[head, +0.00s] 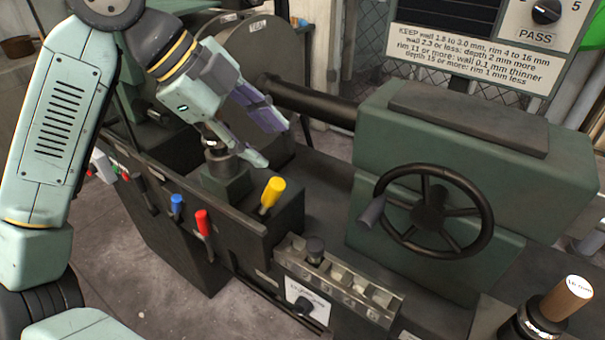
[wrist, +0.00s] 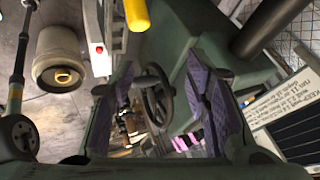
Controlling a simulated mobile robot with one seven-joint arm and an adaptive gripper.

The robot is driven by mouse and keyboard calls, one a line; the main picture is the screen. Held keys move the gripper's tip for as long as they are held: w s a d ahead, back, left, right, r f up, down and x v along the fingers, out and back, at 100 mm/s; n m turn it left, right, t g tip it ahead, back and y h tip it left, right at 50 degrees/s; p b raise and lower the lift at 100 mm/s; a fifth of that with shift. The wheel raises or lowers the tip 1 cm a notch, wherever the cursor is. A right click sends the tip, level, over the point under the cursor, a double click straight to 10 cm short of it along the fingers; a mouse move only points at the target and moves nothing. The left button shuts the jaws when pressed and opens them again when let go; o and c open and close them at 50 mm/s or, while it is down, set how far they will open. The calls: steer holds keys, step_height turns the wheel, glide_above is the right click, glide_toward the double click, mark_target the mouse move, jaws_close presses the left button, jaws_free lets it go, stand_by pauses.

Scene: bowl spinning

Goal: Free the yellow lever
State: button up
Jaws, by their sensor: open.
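The yellow lever (head: 272,192) stands on the dark front ledge of the green machine, leaning a little to the upper right. My gripper (head: 270,142) is open, with nothing seen between its purple-padded fingers. It hangs above and slightly left of the yellow lever, apart from it. The lower finger is nearer the lever's tip. In the wrist view both fingers are spread wide.
A red lever (head: 202,222) and a blue lever (head: 177,205) stand left of the yellow one. A black handwheel (head: 428,212) is at the right, and a numbered slotted rail (head: 340,278) runs below. A dark bar (head: 310,103) lies behind my gripper. A sign (head: 472,55) stands at the back.

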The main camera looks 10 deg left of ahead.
mark_target(273, 191)
steer(key=f, duration=0.4)
steer(key=w+f+n+y+p, duration=0.1)
steer(key=f, duration=0.3)
steer(key=f+n+g, duration=0.1)
steer(key=f, duration=0.3)
steer(key=shift+w+d+y, duration=0.15)
steer(key=shift+d+y, duration=0.15)
steer(key=shift+d, duration=0.1)
steer(key=shift+c, duration=0.2)
jaws_close()
